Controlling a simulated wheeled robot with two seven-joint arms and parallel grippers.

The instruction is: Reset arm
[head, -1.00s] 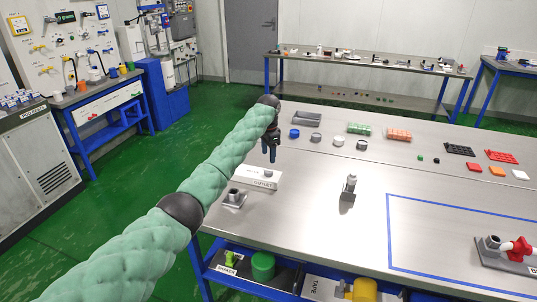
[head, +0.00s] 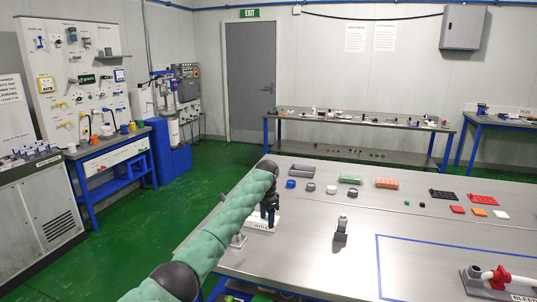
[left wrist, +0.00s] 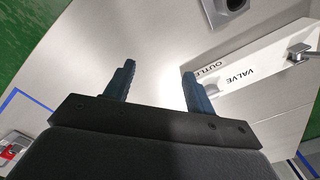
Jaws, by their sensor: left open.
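My left arm comes in from the lower left in the head view. Its gripper (head: 269,213) hangs in front of a white labelled block (head: 260,225) on the steel table and hides part of it. In the left wrist view the two dark blue fingers (left wrist: 158,88) are apart, with nothing between them but bare table beyond. The block also shows there (left wrist: 262,72), with the words OUTLET and VALVE, right of the fingers. I cannot tell the exact height of the fingers over the block. My right gripper is in neither view.
A grey socket fitting (head: 238,241) and an upright metal fitting (head: 341,229) stand near the block. Trays, caps and small tiles line the table's far side.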

